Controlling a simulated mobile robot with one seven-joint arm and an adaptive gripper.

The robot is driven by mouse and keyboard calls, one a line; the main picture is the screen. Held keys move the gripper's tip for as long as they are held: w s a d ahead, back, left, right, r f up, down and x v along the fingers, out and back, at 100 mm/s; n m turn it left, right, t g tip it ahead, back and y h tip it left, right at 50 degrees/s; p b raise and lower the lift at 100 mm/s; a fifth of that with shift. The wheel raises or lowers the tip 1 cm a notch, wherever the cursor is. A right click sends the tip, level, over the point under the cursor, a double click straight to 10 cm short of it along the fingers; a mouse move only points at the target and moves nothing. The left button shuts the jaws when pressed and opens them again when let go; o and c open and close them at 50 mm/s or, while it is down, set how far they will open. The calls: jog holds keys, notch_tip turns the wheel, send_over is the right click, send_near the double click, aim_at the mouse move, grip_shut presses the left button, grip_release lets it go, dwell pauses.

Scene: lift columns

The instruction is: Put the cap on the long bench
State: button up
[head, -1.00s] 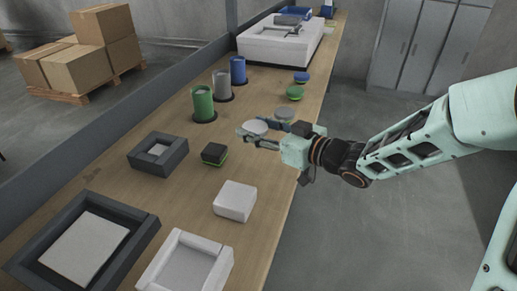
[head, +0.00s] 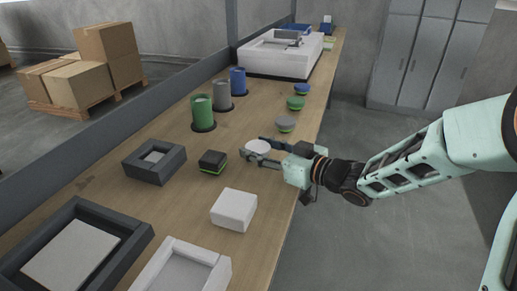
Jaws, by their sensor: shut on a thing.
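A pale round cap (head: 258,146) is between the fingers of my gripper (head: 262,151), at the bench's right side in the head view. My gripper is shut on it, coming in from the right. I cannot tell whether the cap touches the bench top. The long wooden bench (head: 170,205) runs from the lower left to the far top right. A grey cap (head: 286,124), a green cap (head: 296,103) and a blue cap (head: 302,88) lie farther back along its right edge.
Green (head: 202,114), grey (head: 221,96) and blue (head: 238,81) cylinders stand behind. A black-and-green block (head: 212,161), a dark square frame (head: 154,161) and a white box (head: 233,209) are near the gripper. Larger trays occupy the near end. A white machine (head: 280,56) stands far back.

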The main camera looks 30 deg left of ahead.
jog(key=o, duration=1.1)
jog(key=shift+f, duration=0.1)
jog(key=p+v, duration=0.3)
jog(key=v, duration=0.9)
jog(key=shift+s, duration=0.1)
